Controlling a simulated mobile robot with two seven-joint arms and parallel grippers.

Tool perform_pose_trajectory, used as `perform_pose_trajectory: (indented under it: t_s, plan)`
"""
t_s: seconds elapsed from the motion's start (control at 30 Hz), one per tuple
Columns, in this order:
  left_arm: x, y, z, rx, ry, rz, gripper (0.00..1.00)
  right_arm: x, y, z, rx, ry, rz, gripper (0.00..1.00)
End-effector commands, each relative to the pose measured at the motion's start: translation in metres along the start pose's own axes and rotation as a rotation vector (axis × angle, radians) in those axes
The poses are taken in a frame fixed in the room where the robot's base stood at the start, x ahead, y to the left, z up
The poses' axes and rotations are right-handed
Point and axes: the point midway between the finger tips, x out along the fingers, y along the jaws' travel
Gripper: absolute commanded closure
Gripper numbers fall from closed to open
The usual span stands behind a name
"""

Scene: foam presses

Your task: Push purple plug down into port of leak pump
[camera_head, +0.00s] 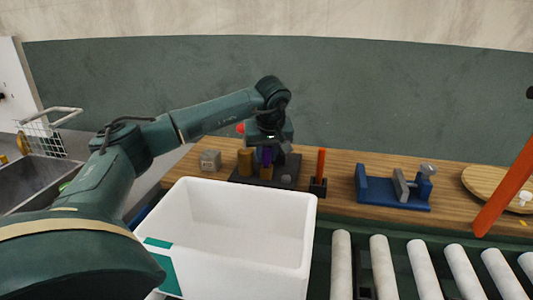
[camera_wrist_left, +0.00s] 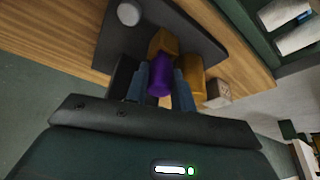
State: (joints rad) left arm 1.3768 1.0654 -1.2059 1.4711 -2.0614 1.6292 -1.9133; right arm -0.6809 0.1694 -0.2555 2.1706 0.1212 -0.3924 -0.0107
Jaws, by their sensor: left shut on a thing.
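The purple plug (camera_head: 265,156) is upright between the fingers of my left gripper (camera_head: 264,150), which is shut on it. In the left wrist view the purple plug (camera_wrist_left: 160,75) sits between the two blue-grey fingers (camera_wrist_left: 161,90). The leak pump has a dark base plate (camera_head: 289,184) on the wooden bench, with a brass cylinder (camera_wrist_left: 191,72) and a brass block (camera_wrist_left: 163,42) close to the plug. The plug is over the brass block; its lower end and the port are hidden, so I cannot tell how deep it sits. My right gripper is not in view.
A white bin (camera_head: 250,258) stands in front of the pump. A blue clamp (camera_head: 392,197) and a roller conveyor (camera_head: 425,268) are farther right.

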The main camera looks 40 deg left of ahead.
Motion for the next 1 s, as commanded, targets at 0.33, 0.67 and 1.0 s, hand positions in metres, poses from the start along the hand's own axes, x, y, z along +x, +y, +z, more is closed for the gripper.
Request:
perform_pose_trajectory:
  t_s: [0.33,0.67,1.0]
  plan:
    - [0.002,0.000,0.001,0.000,0.000,0.000,0.66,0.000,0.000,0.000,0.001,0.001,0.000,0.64]
    - [-0.020,0.001,-0.001,0.000,0.001,0.004,0.66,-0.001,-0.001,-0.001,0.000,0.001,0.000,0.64]
    - [-0.092,0.001,-0.001,0.001,0.002,0.003,0.66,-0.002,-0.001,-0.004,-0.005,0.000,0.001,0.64]
